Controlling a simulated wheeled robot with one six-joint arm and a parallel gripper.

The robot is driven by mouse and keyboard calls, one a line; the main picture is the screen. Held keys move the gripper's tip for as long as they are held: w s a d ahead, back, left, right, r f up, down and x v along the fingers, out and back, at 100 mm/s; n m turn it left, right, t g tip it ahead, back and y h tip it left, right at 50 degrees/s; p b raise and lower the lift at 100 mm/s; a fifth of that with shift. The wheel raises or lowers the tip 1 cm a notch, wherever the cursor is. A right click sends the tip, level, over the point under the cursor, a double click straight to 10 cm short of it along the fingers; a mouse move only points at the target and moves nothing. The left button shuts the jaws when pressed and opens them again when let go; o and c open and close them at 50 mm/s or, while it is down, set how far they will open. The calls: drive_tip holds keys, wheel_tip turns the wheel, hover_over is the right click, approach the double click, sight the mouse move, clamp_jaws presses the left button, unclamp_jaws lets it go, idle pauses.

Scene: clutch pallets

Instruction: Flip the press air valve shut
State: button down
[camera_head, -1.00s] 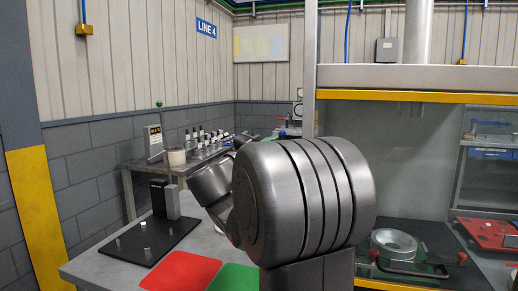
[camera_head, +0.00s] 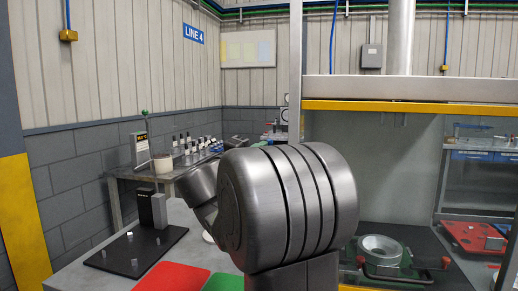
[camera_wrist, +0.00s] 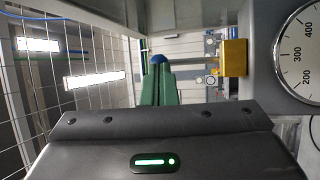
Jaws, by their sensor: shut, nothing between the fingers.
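In the wrist view my gripper (camera_wrist: 158,75) shows as two green fingers pressed together, pointing away from the camera, with nothing between them. A rounded blue knob (camera_wrist: 157,58) shows at or just beyond the fingertips; I cannot tell whether they touch it. A thin metal rod (camera_wrist: 195,59) runs from near the knob to a yellow block (camera_wrist: 234,57) on the right. This looks like the valve and its lever. In the head view my arm's large grey joint hides my gripper, and I cannot make out the valve there.
A white gauge (camera_wrist: 302,55) stands right of the yellow block. In the head view the press's yellow-edged beam (camera_head: 400,107) spans the right. Below it is a green fixture (camera_head: 385,262). Red (camera_head: 170,278) and green mats lie on the bench at lower left.

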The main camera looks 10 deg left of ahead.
drive_tip(key=w+n+g+y+p, duration=0.1)
drive_tip(key=p, duration=0.2)
drive_tip(key=w+r+n+g+y+p, duration=0.1)
drive_tip(key=g+p, duration=0.1)
drive_tip(key=p, duration=0.1)
drive_tip(key=w+r+g+p, duration=0.1)
drive_tip(key=p, duration=0.2)
drive_tip(key=shift+w+r+n+g+y, duration=0.15)
drive_tip(key=shift+w+n+g+y, duration=0.15)
drive_tip(key=shift+n+y, duration=0.1)
drive_tip(key=shift+w+d, duration=0.1)
drive_tip(key=shift+w, duration=0.25)
